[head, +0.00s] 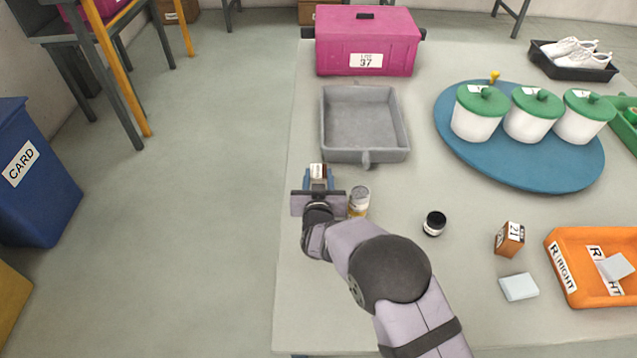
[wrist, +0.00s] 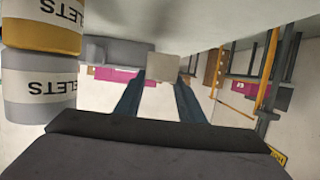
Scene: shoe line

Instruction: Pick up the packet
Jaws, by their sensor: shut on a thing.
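My gripper (head: 318,184) is near the left edge of the table, just in front of the grey tray. It is shut on a small packet (head: 318,171) with a pale top and a brown part. In the wrist view the packet (wrist: 162,67) shows as a plain beige square between the two blue fingertips (wrist: 161,82). My wrist hides its lower part in the head view, so I cannot tell whether it touches the table.
A jar (head: 359,203) stands close to the right of my gripper; yellow and grey labelled sides (wrist: 38,98) fill the left of the wrist view. The grey tray (head: 366,157) lies beyond. A black-lidded pot (head: 434,223), brown box (head: 510,239) and pale pad (head: 519,287) are further right.

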